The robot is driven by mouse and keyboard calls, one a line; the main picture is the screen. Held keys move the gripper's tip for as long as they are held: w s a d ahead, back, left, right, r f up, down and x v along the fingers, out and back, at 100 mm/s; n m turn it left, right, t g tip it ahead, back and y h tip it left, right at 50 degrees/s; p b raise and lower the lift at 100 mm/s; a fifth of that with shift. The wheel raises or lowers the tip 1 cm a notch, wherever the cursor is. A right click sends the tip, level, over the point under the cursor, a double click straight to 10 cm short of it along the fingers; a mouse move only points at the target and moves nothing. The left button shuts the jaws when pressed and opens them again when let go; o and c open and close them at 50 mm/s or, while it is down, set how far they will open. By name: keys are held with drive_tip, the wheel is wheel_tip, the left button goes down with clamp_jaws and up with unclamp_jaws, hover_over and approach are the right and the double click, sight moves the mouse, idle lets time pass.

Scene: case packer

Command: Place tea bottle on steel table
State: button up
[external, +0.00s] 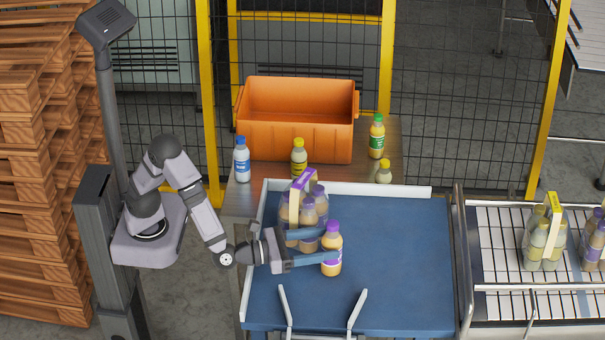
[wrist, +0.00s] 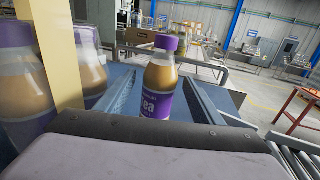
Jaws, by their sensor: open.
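The tea bottle (external: 332,250) has a purple cap, a purple label and tan contents. It stands upright on the blue surface (external: 400,260), and its label shows in the wrist view (wrist: 160,85). My gripper (external: 325,246) is open, with its blue fingers on either side of the bottle. I cannot tell whether either finger touches it. A pack of similar purple-capped bottles (external: 291,214) with a carry strip stands just behind the gripper, at left in the wrist view (wrist: 92,70). The steel table (external: 236,204) is behind the blue surface.
An orange crate (external: 300,140) stands on the steel table. Bottles with blue (external: 241,160), yellow (external: 299,158) and green (external: 377,137) caps, and a small yellow-capped one (external: 383,172), stand around it. A roller conveyor (external: 500,250) with packs is at right. The blue surface's right side is clear.

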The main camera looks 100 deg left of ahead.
drive_tip(key=shift+o, duration=0.4)
drive_tip(key=b+v, duration=0.1)
drive_tip(key=v, duration=0.5)
drive_tip(key=shift+b, duration=0.3)
drive_tip(key=shift+w, duration=0.1)
wheel_tip(320, 180, up, 7)
drive_tip(key=b, duration=0.2)
hover_over(341, 240)
drive_tip(key=s, duration=0.4)
drive_tip(key=shift+w+a+r, duration=0.1)
drive_tip(key=shift+a+r, duration=0.1)
drive_tip(key=shift+a, duration=0.15)
drive_tip(key=shift+f+p, duration=1)
drive_tip(key=shift+f, duration=2.5)
drive_tip(key=p+x, duration=0.2)
drive_tip(key=x, duration=0.2)
drive_tip(key=shift+w+a, duration=0.1)
drive_tip(key=shift+w, duration=0.35)
